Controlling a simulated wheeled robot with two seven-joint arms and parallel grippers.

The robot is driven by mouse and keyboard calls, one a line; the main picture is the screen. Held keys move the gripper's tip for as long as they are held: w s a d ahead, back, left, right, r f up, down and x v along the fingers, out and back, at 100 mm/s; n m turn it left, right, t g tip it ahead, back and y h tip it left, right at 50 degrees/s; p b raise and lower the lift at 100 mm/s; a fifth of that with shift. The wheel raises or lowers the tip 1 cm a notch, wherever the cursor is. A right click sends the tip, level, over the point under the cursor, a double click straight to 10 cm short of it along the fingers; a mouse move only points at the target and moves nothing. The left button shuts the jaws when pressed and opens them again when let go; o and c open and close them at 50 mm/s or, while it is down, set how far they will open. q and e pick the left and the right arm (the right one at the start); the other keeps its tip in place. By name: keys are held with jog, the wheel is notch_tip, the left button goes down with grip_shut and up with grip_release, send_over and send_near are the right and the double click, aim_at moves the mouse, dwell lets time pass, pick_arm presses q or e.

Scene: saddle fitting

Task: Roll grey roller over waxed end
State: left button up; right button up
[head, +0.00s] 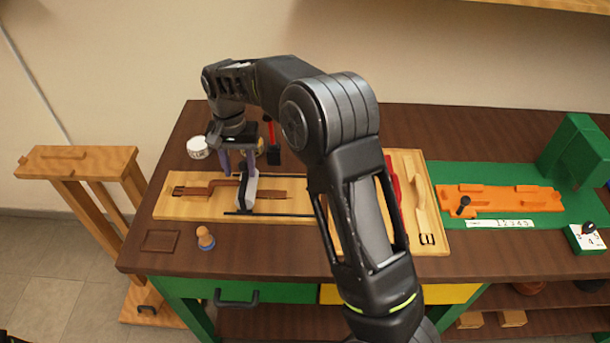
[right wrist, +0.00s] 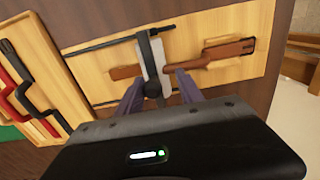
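The grey roller (head: 246,192) stands across a brown strip (head: 270,195) in a light wooden tray (head: 170,208). In the right wrist view the roller (right wrist: 152,62) has a pale grey body and a dark lower part. The brown strip (right wrist: 228,50) shows on both sides of it there. My right gripper (head: 238,163) is just above the roller, its purple fingers spread. In the right wrist view the fingers (right wrist: 160,88) stand on either side of the roller's dark part, with a gap at the right finger. Which end is waxed I cannot tell. My left gripper is not in view.
A dark rod (head: 270,214) lies along the tray's front. A white tin (head: 197,147) and a red-handled tool (head: 272,150) are behind it. A wooden peg (head: 205,238) stands in front. My right arm hides the middle.

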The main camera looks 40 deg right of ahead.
jog(key=shift+d+r+p, duration=0.15)
jog(key=shift+r+p, duration=1.55)
jog(key=shift+r, duration=1.3)
jog(key=shift+s+f, duration=0.1)
jog(key=shift+s, duration=0.05)
